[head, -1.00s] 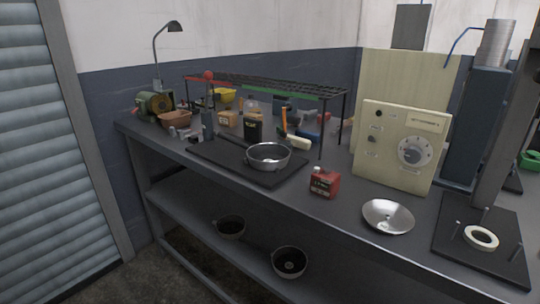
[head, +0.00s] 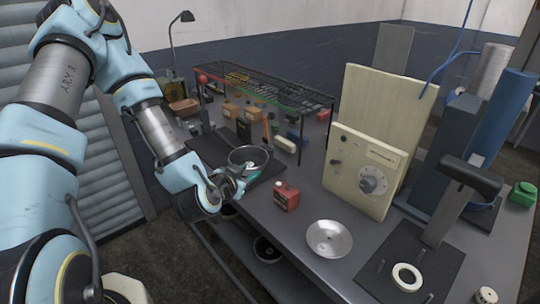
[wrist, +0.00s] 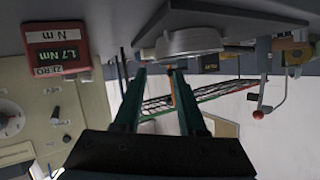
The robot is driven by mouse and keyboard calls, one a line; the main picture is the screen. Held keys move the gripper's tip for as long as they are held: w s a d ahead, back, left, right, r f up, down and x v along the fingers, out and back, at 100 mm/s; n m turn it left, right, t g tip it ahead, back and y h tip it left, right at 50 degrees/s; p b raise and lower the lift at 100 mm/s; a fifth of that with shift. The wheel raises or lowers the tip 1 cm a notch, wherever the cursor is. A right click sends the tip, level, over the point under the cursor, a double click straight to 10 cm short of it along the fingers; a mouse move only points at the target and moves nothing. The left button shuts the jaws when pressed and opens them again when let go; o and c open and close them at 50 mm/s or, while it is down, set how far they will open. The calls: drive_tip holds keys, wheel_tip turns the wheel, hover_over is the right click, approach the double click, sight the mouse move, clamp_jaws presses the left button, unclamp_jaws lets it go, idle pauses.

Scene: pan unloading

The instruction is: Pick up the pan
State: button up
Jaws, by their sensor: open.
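The pan (head: 240,152) is a round silver vessel on a dark flat plate (head: 205,150) on the workbench. My arm reaches in from the left of the head view. My gripper (head: 240,176) is at the near side of the pan, overlapping its front rim in the picture. In the wrist view, which is upside down, the pan (wrist: 188,42) shows at the top, beyond the fingertips. The two green fingers of my gripper (wrist: 159,72) are apart with nothing between them. I cannot tell whether a finger touches the pan.
A red torque meter box (head: 286,196) stands right of the pan, near my gripper. A shallow metal bowl (head: 329,239) and a cream panel box (head: 362,172) are farther right. A wire rack (head: 265,88) stands behind. A dark round pot (head: 267,249) is on the lower shelf.

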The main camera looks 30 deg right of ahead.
sight(249, 161)
drive_tip(key=shift+d+b, duration=0.25)
drive_tip(key=shift+b, duration=0.05)
drive_tip(key=b+x, duration=0.1)
drive_tip(key=b, duration=0.4)
drive_tip(key=shift+w+d+f+b, duration=0.2)
drive_tip(key=shift+w+f+b, duration=0.05)
drive_tip(key=shift+b, duration=0.15)
drive_tip(key=shift+w+d+b, duration=0.1)
drive_tip(key=shift+d+b, duration=0.05)
drive_tip(key=shift+b, duration=0.85)
drive_tip(key=b, duration=0.3)
drive_tip(key=shift+d+f+b, duration=0.2)
drive_tip(key=shift+b, duration=0.15)
drive_tip(key=shift+w+d+f+p, duration=0.1)
drive_tip(key=shift+w+d+p, duration=0.5)
drive_tip(key=shift+d+p, duration=0.1)
drive_tip(key=shift+p+x, duration=0.75)
drive_tip(key=shift+x, duration=2.35)
